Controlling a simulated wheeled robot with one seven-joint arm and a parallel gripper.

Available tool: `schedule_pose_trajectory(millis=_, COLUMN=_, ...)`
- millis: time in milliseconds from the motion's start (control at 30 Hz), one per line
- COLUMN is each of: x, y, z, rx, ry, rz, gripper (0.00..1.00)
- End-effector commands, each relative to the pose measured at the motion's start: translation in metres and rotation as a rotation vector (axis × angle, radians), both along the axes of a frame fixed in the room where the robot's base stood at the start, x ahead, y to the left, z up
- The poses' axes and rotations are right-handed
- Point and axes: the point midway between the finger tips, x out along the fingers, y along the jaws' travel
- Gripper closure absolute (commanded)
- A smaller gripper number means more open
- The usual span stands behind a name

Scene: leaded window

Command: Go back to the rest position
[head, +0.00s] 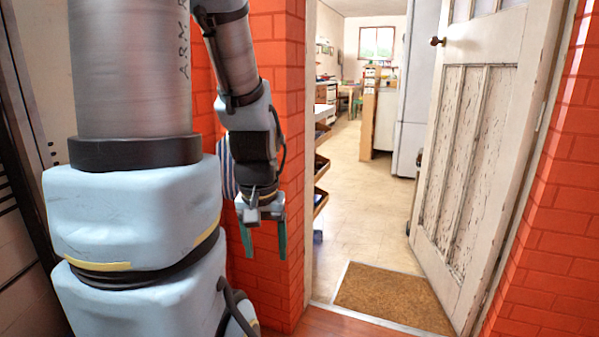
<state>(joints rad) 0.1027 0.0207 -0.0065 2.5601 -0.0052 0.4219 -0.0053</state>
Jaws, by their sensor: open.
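My gripper (263,240) hangs in the left half of the head view, pointing down in front of the red brick wall (280,160). Its two greenish fingers are apart, with nothing between them. My arm comes down from the top of the view, with its upper links blocking much of the left side. A blue-and-white striped thing (227,168) shows partly behind the arm; most of it is hidden.
A weathered white door (465,160) stands open at the right of a doorway. A brown mat (393,297) lies at the threshold. Beyond it is clear pale floor, with shelves (321,170) along the left and a kitchen at the back. Another red brick wall (550,240) is at the right.

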Motion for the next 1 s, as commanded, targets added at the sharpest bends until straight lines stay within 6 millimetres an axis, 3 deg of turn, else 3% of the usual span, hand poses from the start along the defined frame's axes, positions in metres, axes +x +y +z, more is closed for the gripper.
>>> schedule_pose_trajectory(millis=33, x=0.000, y=0.000, z=0.033, rx=0.000, ry=0.000, rz=0.000, gripper=0.30)
schedule_pose_trajectory(millis=200, x=0.000, y=0.000, z=0.085, rx=0.000, ry=0.000, rz=0.000, gripper=0.30)
schedule_pose_trajectory(millis=400, x=0.000, y=0.000, z=0.131, rx=0.000, ry=0.000, rz=0.000, gripper=0.30)
schedule_pose_trajectory(millis=600, x=0.000, y=0.000, z=0.147, rx=0.000, ry=0.000, rz=0.000, gripper=0.30)
schedule_pose_trajectory(millis=1000, x=0.000, y=0.000, z=0.146, rx=0.000, ry=0.000, rz=0.000, gripper=0.30)
